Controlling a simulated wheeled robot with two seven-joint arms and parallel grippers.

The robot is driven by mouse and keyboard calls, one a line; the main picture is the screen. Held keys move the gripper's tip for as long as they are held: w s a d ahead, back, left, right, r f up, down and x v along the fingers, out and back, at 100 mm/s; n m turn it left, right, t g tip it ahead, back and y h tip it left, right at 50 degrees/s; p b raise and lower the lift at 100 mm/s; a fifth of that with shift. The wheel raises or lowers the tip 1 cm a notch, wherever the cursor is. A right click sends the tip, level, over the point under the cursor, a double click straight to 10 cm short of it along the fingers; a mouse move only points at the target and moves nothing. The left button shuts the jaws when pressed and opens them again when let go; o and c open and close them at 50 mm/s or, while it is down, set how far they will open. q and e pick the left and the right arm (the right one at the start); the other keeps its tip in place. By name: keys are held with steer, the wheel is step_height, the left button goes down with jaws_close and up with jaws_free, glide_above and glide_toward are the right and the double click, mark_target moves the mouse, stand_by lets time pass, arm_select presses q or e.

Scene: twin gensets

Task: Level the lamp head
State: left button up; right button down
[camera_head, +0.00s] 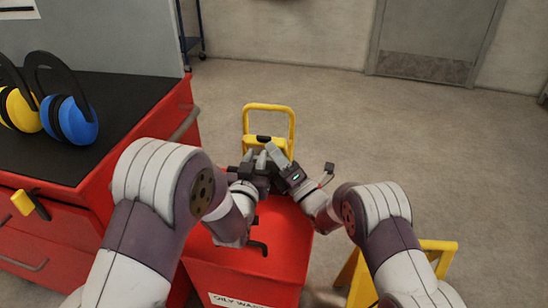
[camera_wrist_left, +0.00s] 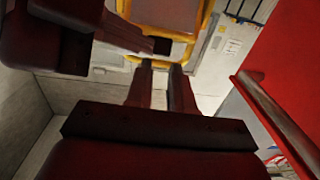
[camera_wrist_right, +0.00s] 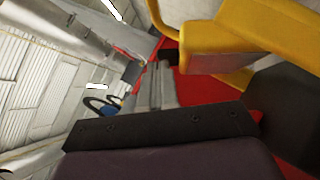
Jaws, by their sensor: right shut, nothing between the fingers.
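A yellow lamp head with a tubular frame (camera_head: 269,108) shows beyond my grippers in the head view. Its lower part is hidden behind them, and I cannot tell its exact tilt. In the left wrist view the yellow body (camera_wrist_left: 172,16) lies just past the fingertips, with a small dark part (camera_wrist_left: 161,46) near them. In the right wrist view the yellow body (camera_wrist_right: 215,62) is beside the fingers. My left gripper (camera_wrist_left: 161,68) has a gap between its fingers, with nothing clearly held. My right gripper (camera_wrist_right: 155,68) is shut and empty. Both grippers are close together.
A red oily-waste bin (camera_head: 245,263) stands below my forearms. A red cabinet with a black top (camera_head: 120,100) is at left, holding blue ear defenders (camera_head: 72,120) and yellow ones (camera_head: 18,110). A yellow stand (camera_head: 438,246) is at lower right. Floor at right is clear.

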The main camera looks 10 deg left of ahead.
arm_select(q)
steer(key=o, duration=0.7)
steer(key=shift+s, duration=0.1)
